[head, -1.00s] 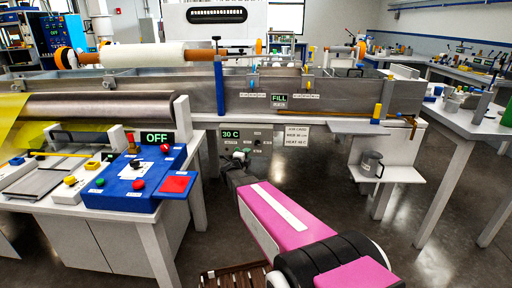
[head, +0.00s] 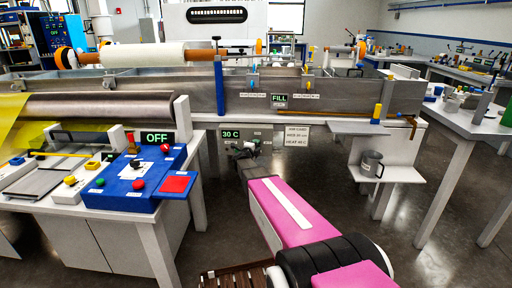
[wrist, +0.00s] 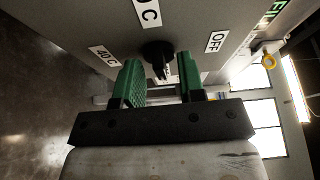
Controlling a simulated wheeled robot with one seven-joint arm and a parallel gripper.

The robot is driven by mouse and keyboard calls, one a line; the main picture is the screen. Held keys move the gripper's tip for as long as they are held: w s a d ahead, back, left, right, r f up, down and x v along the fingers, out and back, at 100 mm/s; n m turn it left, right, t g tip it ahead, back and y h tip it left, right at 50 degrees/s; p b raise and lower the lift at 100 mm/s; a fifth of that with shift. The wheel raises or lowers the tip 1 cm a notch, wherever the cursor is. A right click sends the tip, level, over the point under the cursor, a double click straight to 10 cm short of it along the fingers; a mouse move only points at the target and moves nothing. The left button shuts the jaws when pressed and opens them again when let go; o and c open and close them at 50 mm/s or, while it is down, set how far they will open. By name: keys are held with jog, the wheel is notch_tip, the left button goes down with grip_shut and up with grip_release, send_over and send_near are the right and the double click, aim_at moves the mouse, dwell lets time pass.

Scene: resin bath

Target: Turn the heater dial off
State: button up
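The black heater dial (wrist: 157,55) sits on the grey panel (wrist: 190,25) beneath the bath, with a "40 C" label on the left, a partly cut label ending in "0 C" above, and an "OFF" label (wrist: 215,41) on the right in the wrist view. My gripper (wrist: 160,82) is open, its two green fingers on either side of the dial's line, with gaps visible. I cannot tell whether a finger touches the dial. In the head view my gripper (head: 244,149) is at the panel below the "30 C" display (head: 231,134) and covers the dial.
A sign with "HEAT 40 C" (head: 297,136) is right of the panel. A blue control box (head: 135,178) with an "OFF" display stands on the left table. A shelf with a grey mug (head: 371,163) is to the right. A yellow-ended part (wrist: 268,61) hangs at the right in the wrist view.

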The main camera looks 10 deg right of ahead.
grip_shut()
